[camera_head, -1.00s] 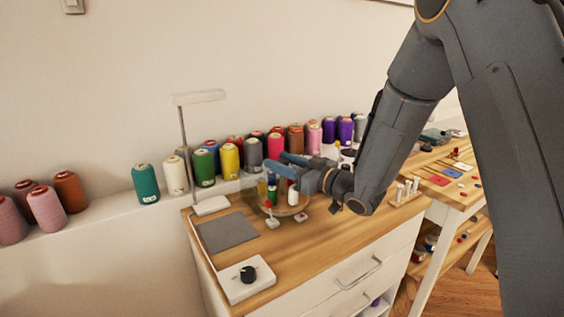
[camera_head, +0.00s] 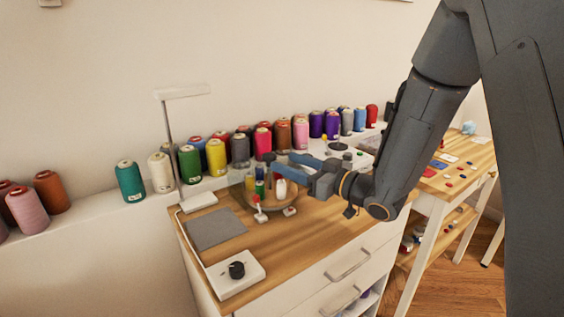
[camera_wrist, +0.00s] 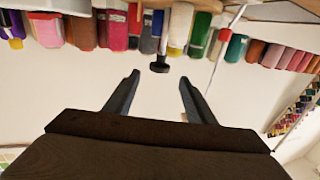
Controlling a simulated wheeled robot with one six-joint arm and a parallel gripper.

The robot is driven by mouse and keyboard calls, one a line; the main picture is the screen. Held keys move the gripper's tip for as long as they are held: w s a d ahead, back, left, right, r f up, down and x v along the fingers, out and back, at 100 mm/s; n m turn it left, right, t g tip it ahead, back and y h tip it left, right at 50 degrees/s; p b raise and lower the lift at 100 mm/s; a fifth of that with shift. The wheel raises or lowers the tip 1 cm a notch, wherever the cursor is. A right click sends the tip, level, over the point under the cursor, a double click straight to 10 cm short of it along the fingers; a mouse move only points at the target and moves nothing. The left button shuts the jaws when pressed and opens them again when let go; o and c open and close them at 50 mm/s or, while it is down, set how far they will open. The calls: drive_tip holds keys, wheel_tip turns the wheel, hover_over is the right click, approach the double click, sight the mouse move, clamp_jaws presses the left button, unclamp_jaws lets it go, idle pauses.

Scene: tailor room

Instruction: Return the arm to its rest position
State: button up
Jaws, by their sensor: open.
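My gripper (camera_head: 292,160) is at the end of my arm, which reaches in from the upper right over the wooden-topped cabinet (camera_head: 300,238).
A row of coloured thread cones (camera_head: 190,164) stands on the ledge behind the cabinet. A lamp (camera_head: 168,130), a grey mat (camera_head: 215,229) and a white box with a black knob (camera_head: 236,270) are at the left. Another wooden table (camera_head: 455,172) stands right.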

drive_tip(key=shift+d, duration=0.1)
drive_tip(key=s+d+f+m+h+p, duration=0.1)
drive_tip(key=d+m+h, duration=0.1)
drive_tip(key=d+h, duration=0.2)
drive_tip(key=s+d+f+m+h+p, duration=0.1)
drive_tip(key=d+f+m+h, duration=0.1)
drive_tip(key=d+h, duration=0.2)
drive_tip(key=s+d+f+m+g+h+p, duration=0.1)
drive_tip(key=d+h, duration=0.3)
drive_tip(key=d, duration=0.5)
drive_tip(key=shift+s+d+f+m+h, duration=0.1)
drive_tip(key=shift+s+f+m+h, duration=0.25)
drive_tip(key=shift+f+m, duration=0.45)
drive_tip(key=s+d+m+g+h+p, duration=0.1)
drive_tip(key=s+g, duration=0.3)
drive_tip(key=s, duration=0.8)
drive_tip(key=s+d+m+g+h+p, duration=0.1)
drive_tip(key=s+d+m+g, duration=0.2)
drive_tip(key=s, duration=1)
drive_tip(key=shift+d+g+p, duration=0.3)
drive_tip(key=shift+g+p, duration=0.05)
drive_tip(key=shift+g, duration=0.85)
